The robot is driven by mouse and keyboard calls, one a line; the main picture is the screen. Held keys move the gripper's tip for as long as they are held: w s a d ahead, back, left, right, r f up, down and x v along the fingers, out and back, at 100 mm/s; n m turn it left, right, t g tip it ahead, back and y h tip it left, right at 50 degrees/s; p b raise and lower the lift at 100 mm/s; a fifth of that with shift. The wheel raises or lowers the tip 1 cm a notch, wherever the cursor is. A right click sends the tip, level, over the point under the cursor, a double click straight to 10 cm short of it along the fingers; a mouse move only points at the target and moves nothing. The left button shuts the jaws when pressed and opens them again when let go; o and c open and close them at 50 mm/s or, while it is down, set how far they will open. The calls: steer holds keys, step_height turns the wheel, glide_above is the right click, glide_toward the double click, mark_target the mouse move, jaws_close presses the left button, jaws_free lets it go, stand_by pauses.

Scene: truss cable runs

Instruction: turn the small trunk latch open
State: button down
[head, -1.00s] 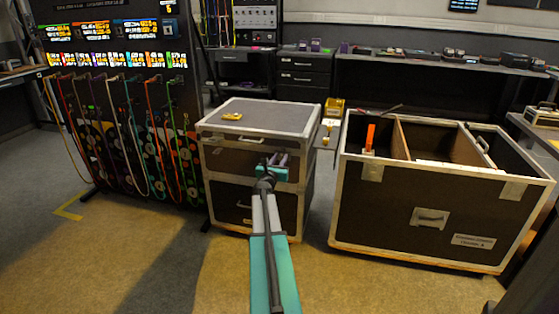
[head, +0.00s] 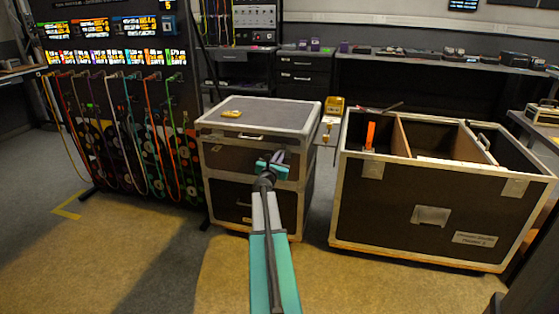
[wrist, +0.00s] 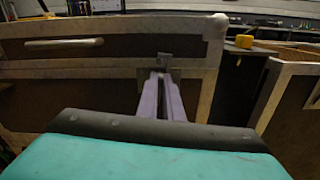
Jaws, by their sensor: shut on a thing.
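The small trunk (head: 255,116) is a dark case with pale metal edges, in the middle of the head view. Its latch (wrist: 164,58) is a small grey metal piece on the front face near the right corner, seen in the wrist view. My gripper (wrist: 164,82) has its two purple fingers close together at the latch, shut on it. The fingers hide the lower part of the latch. In the head view my gripper (head: 276,158) is at the trunk's front right, and the latch is hidden there.
A large open trunk (head: 430,206) with dividers stands to the right. A yellow item (head: 233,113) lies on the small trunk's lid. A rack with hanging cables (head: 120,130) stands at left. The floor in front (head: 160,240) is clear.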

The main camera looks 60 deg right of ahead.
steer(key=m+b, duration=0.5)
steer(key=b, duration=0.1)
steer(key=s+f+m+b, duration=0.1)
steer(key=m+b, duration=0.5)
steer(key=b, duration=0.1)
steer(key=m+b, duration=0.5)
steer(key=b, duration=0.1)
steer(key=shift+s+d+f+b, duration=0.2)
steer(key=shift+d+f+b, duration=0.05)
steer(key=shift+f+b, duration=0.05)
steer(key=shift+m, duration=0.3)
steer(key=c, duration=1.9)
jaws_free()
steer(key=shift+w+r, duration=0.1)
steer(key=shift+a, duration=0.15)
